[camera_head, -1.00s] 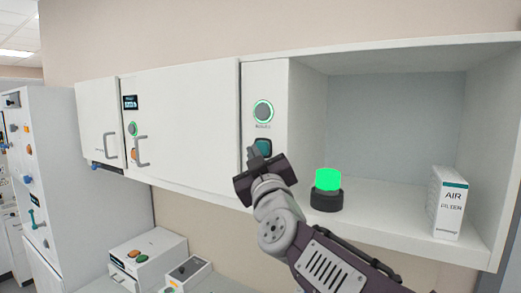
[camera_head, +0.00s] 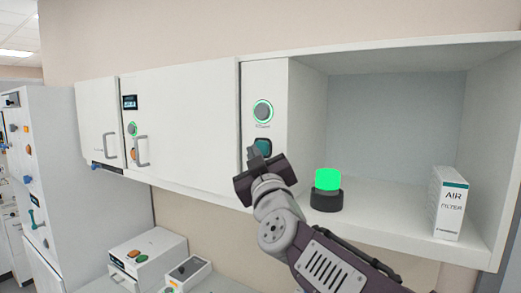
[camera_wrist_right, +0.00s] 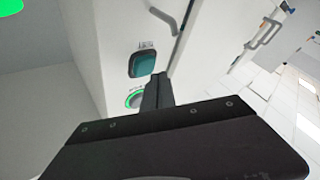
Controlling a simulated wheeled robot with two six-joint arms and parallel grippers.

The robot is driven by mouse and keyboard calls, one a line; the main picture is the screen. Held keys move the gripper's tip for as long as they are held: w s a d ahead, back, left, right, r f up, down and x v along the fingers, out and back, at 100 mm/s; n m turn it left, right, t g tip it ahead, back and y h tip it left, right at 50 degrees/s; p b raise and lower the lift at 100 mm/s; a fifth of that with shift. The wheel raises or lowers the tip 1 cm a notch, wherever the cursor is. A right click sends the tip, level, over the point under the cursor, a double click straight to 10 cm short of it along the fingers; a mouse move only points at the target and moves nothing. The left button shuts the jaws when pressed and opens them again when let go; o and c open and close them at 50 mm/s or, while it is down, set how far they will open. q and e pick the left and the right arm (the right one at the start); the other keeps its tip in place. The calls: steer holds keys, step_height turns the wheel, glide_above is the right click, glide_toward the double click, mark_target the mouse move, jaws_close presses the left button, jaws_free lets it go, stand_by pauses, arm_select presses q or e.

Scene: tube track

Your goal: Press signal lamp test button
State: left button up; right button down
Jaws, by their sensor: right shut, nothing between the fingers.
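A grey round button with a green lit ring (camera_head: 263,111) and a teal square button (camera_head: 264,146) below it sit on the narrow panel left of the open shelf. The labels are too small to read. A signal lamp with a lit green top (camera_head: 327,180) and black base stands on the shelf. My right gripper (camera_head: 253,153) is shut and empty, its tip in front of the panel by the teal button's lower left. In the right wrist view the shut fingers (camera_wrist_right: 158,90) overlap the edge of the ringed button (camera_wrist_right: 134,99), beside the teal button (camera_wrist_right: 142,65). Contact cannot be told.
A white air filter box (camera_head: 449,203) stands at the right on the shelf (camera_head: 390,222). Closed cabinet doors with handles (camera_head: 190,120) are to the left. Small control boxes (camera_head: 148,258) stand below. The space in front of the panel is free apart from my arm.

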steer(key=shift+w+d, duration=0.2)
steer(key=shift+w, duration=0.15)
steer(key=shift+w+d, duration=0.3)
steer(key=shift+w, duration=0.1)
stand_by(1.0)
steer(key=shift+s+r, duration=0.1)
steer(key=shift+s+a+p, duration=0.35)
steer(key=shift+s+a, duration=0.1)
steer(key=shift+s, duration=0.2)
